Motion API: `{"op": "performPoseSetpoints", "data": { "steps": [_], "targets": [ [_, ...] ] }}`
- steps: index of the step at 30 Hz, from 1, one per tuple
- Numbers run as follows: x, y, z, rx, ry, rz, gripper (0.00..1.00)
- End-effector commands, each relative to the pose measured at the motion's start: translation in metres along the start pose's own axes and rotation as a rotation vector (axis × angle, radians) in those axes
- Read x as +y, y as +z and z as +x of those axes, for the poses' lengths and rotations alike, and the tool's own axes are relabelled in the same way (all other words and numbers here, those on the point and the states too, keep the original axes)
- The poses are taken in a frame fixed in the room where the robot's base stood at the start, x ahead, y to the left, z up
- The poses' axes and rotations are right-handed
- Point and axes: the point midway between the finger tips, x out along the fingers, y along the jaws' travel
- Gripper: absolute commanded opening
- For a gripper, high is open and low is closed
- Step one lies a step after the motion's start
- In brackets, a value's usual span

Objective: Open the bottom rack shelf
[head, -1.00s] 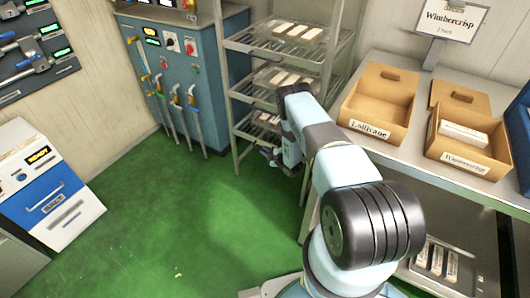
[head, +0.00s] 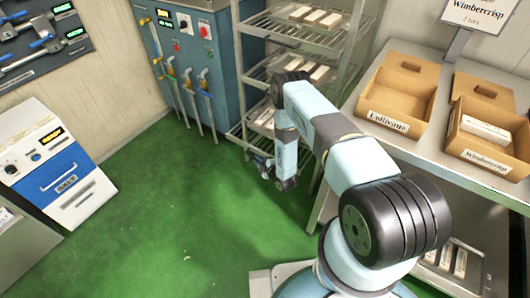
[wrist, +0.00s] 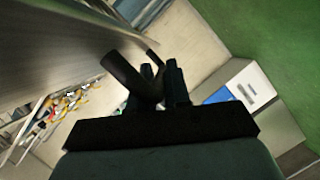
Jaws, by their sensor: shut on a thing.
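The metal rack (head: 320,38) stands at the top centre of the head view with wire shelves bearing pale bars. Its bottom shelf (head: 256,128) is low down, partly hidden behind my arm. My gripper (head: 262,165) reaches down at the front of the rack, near that shelf. In the wrist view my gripper's dark fingers (wrist: 160,82) are shut on a dark rounded bar, which looks like the shelf's handle (wrist: 125,77). The contact is dark there and small in the head view, so how far the shelf is out cannot be told.
A bench with cardboard boxes (head: 400,98) stands right of the rack, close to my arm. A blue control cabinet (head: 190,60) stands left of the rack. A white-and-blue salt machine (head: 65,180) is at the left. Green floor (head: 170,215) in front is clear.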

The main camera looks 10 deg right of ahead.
Motion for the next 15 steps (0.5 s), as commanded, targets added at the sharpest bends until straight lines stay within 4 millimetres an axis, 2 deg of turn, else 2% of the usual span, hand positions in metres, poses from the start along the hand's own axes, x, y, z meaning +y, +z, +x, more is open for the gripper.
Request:
{"op": "performPoseSetpoints", "data": {
  "steps": [1,6,15],
  "targets": [
    [-0.008,-0.008,-0.004,0.0,-0.007,0.001,0.0],
    [-0.022,-0.026,-0.011,-0.001,-0.006,0.002,0.0],
    [-0.03,-0.038,-0.016,-0.002,-0.004,0.0,0.0]
  ]
}}
